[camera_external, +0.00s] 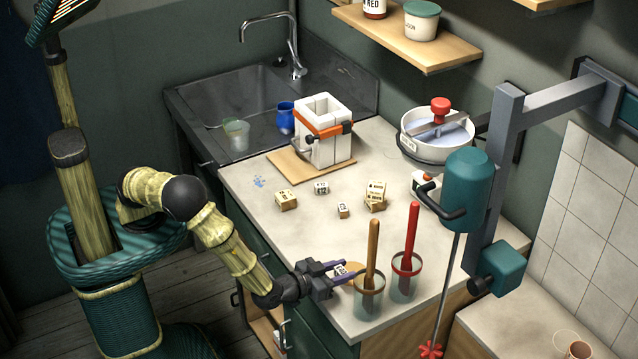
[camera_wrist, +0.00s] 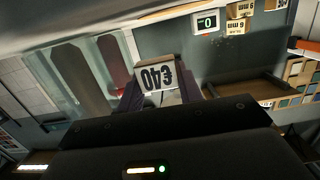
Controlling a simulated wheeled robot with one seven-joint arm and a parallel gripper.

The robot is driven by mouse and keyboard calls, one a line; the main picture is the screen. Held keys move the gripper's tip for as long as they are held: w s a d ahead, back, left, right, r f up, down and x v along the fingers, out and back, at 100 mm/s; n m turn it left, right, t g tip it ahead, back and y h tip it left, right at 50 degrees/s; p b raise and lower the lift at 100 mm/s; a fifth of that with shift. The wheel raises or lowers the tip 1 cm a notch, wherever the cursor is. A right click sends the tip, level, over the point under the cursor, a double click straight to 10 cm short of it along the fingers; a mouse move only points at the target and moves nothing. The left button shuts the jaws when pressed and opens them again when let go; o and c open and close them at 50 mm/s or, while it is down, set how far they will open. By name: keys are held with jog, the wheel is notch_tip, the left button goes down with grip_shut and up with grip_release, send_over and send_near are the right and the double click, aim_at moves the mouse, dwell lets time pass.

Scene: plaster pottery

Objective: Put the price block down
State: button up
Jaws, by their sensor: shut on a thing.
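The price block (camera_external: 340,269) is a small pale block with dark characters. It sits between the purple fingers of my gripper (camera_external: 334,271), which is shut on it near the front left edge of the pale worktop (camera_external: 300,232). In the wrist view the block (camera_wrist: 158,77) shows its white face with large dark characters, upside down, between the fingertips. I cannot tell whether its underside touches the worktop.
Two clear cups with a tan stick (camera_external: 373,244) and a red stick (camera_external: 411,238) stand close right of my gripper. Several small blocks (camera_external: 286,200) lie mid-worktop. A white mould (camera_external: 321,147) stands behind on a board. The worktop left of the cups is clear.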

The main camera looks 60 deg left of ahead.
aim_at(340, 289)
jog(key=shift+f+p, duration=0.3)
jog(key=shift+f, duration=1.55)
jog(key=shift+f, duration=0.2)
jog(key=o, duration=1)
jog(key=shift+c, duration=0.2)
jog(key=s+r+b, duration=0.2)
jog(key=s+b, duration=0.1)
jog(key=s, duration=1.4)
jog(key=shift+s+d, duration=0.2)
jog(key=shift+d, duration=0.2)
